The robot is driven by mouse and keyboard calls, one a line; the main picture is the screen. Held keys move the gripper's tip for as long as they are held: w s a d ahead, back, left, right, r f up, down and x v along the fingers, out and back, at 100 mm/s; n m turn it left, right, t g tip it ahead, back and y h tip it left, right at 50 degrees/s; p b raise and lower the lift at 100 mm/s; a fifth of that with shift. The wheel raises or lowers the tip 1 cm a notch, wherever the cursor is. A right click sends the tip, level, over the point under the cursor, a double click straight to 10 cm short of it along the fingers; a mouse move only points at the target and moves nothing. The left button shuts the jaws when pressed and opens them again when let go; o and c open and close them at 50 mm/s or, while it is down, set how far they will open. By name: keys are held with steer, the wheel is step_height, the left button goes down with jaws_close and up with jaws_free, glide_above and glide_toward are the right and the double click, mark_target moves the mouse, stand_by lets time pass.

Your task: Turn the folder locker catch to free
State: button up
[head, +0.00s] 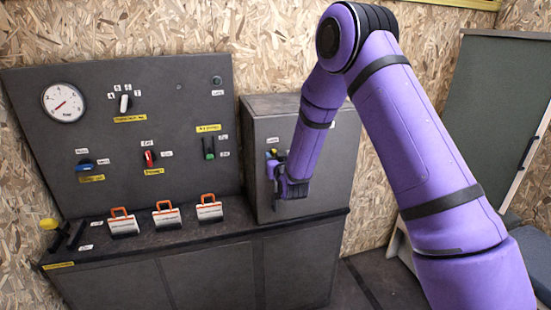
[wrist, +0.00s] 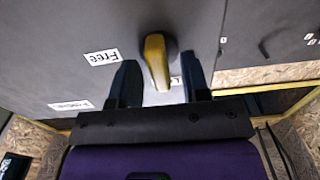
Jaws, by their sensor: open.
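The folder locker (head: 335,150) is a dark grey box at the right end of the bench. Its catch (wrist: 155,58) is a yellow lever on a round dark base. In the wrist view, which is upside down, the lever lies between my two dark fingers. My gripper (wrist: 161,82) is open, with a gap on each side of the lever. A white "Free" label (wrist: 101,57) is left of the catch in that view. Another label is mostly hidden behind the lever's tip. In the head view my gripper (head: 274,172) is at the locker's front and hides most of the catch.
Left of the locker is a grey panel (head: 200,100) with a gauge (head: 63,102) and several labelled knobs and levers. Several white cases with orange handles (head: 165,214) stand on the bench before it. A green-grey board (head: 490,110) stands far right.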

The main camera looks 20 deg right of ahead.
steer(key=shift+w, duration=0.2)
jaws_close()
